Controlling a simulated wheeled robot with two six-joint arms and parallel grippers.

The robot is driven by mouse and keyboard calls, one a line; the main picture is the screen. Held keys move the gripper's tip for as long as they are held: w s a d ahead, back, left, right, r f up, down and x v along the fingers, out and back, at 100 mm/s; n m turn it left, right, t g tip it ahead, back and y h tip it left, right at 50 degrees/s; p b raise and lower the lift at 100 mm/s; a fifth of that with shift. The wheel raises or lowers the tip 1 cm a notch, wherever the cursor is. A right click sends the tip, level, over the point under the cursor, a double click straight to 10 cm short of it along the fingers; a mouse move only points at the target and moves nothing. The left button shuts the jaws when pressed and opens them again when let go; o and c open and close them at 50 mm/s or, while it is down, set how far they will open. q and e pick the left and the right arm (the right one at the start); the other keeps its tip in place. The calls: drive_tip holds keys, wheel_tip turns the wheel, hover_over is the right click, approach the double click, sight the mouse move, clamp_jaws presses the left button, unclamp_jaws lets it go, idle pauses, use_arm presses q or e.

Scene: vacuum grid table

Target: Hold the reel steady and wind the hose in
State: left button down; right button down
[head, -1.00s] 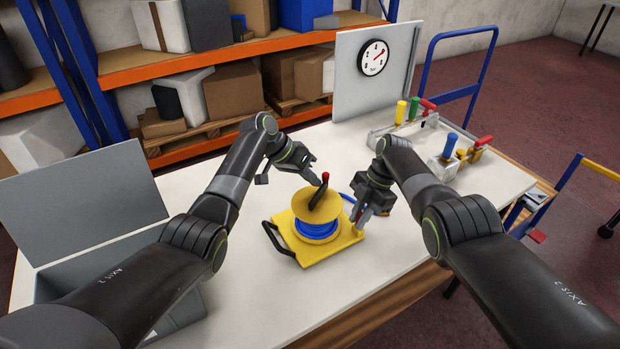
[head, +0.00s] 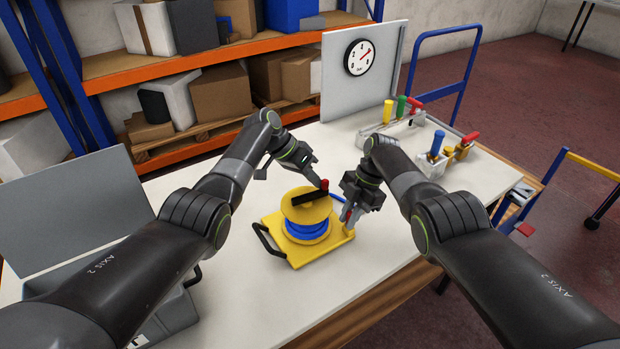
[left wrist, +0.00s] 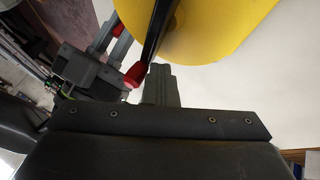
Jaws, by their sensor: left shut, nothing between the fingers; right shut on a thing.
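The yellow reel (head: 306,212) stands on a yellow base (head: 300,255) on the table, with blue hose (head: 307,231) wound around its drum. On top is a black crank (head: 309,197) with a red knob (head: 324,185), pointing right. My left gripper (head: 317,183) is shut and empty, its fingertips beside the knob. In the left wrist view the shut fingers (left wrist: 160,85) are just right of the red knob (left wrist: 136,75); I cannot tell if they touch. My right gripper (head: 347,216) is shut at the reel's right side; its fingers hide what they grip.
A black handle (head: 267,241) sticks out left of the base. A grey box (head: 170,318) with a raised lid is at the near left. A panel with a gauge (head: 360,57) and coloured-handled tools (head: 437,144) stand at the back right. White table is clear around the reel.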

use_arm(q)
drive_tip(key=shift+s+d, duration=0.25)
drive_tip(key=shift+d, duration=0.2)
drive_tip(key=shift+s+d, duration=0.15)
idle(1.3)
